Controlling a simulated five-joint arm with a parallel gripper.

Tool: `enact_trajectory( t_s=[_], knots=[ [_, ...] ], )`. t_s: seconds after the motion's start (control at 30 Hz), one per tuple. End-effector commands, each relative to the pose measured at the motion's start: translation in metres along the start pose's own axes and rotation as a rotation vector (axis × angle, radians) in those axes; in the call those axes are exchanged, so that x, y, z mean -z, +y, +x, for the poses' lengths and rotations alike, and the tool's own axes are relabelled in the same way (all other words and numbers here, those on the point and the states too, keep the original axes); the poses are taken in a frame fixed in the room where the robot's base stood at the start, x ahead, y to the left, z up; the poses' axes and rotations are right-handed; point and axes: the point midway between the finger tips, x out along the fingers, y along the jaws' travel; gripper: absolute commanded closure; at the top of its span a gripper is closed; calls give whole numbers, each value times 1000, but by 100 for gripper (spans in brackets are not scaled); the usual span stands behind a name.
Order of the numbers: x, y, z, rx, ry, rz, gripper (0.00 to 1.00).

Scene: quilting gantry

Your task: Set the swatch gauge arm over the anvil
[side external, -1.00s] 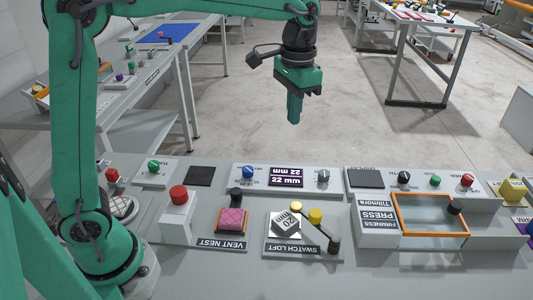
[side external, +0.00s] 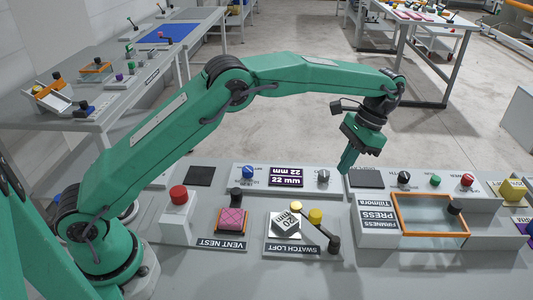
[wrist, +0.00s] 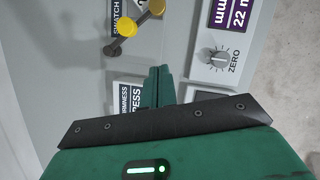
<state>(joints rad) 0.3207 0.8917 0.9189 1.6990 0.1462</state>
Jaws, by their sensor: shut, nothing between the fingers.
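The swatch loft gauge (side external: 277,248) is a pale plate on the bench. In the wrist view the gauge arm (wrist: 128,38) shows at top left with yellow parts. I cannot tell which part is the anvil. My gripper (side external: 344,172) is shut and empty, above the bench, behind and right of the gauge; its fingers also show in the wrist view (wrist: 160,76).
The Tilmora firmness press (side external: 430,212) with an orange frame stands right of the gauge. The vent nest with a pink pad (side external: 233,221) and a red button (side external: 179,195) are to the left. A 22 mm display (side external: 286,177) and grey zero knob (side external: 323,176) are behind.

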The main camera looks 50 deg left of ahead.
Motion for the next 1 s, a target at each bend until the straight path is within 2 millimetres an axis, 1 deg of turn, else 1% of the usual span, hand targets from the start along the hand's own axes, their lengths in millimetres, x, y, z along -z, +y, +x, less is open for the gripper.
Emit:
enact_trajectory(
  t_s=[0.1, 0.37, 0.57, 0.77, 1.0],
  knots=[
    [3, 1, 3, 0, -9, 5, 100],
    [3, 1, 5, 0, -9, 5, 100],
    [3, 1, 12, -1, -10, 5, 100],
    [2, 0, 28, -1, -9, 4, 100],
    [2, -2, 57, -3, -10, 4, 100]
  ],
)
